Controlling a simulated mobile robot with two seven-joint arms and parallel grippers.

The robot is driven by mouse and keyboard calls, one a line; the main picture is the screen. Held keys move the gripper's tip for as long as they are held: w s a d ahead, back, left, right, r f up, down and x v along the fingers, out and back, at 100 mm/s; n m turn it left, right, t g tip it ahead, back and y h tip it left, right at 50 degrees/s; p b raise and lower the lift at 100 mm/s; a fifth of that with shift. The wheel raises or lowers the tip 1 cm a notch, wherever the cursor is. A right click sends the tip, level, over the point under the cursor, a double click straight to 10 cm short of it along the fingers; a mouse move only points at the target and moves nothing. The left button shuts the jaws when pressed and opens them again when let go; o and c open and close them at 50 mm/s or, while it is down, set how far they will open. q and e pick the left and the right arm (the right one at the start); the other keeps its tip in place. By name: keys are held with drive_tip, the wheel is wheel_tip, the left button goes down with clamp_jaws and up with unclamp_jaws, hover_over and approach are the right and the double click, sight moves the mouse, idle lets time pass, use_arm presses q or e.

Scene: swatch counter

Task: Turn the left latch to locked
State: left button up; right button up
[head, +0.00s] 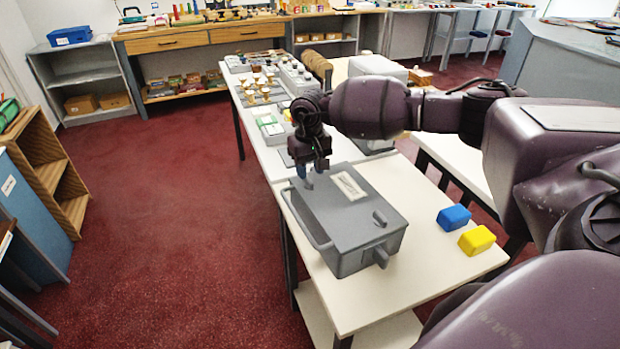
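A grey box (345,225) with a flat grey lid stands on the near white table. A small raised grey piece near the lid's left corner looks like the left latch (308,184); it is partly hidden by my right gripper. A similar right latch (379,217) sits near the lid's right corner. My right gripper (312,171) points down just above the left latch, its fingers a little apart with a gap between them. I cannot tell whether it touches the latch. My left gripper is out of view.
A blue block (453,217) and a yellow block (477,240) lie right of the box on the white table (400,290). A pale label (349,185) is on the lid. Behind, another table holds many small items. Red carpet (180,230) is clear at left.

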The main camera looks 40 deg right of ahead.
sight(310, 181)
drive_tip(key=shift+f, duration=1.75)
clamp_jaws()
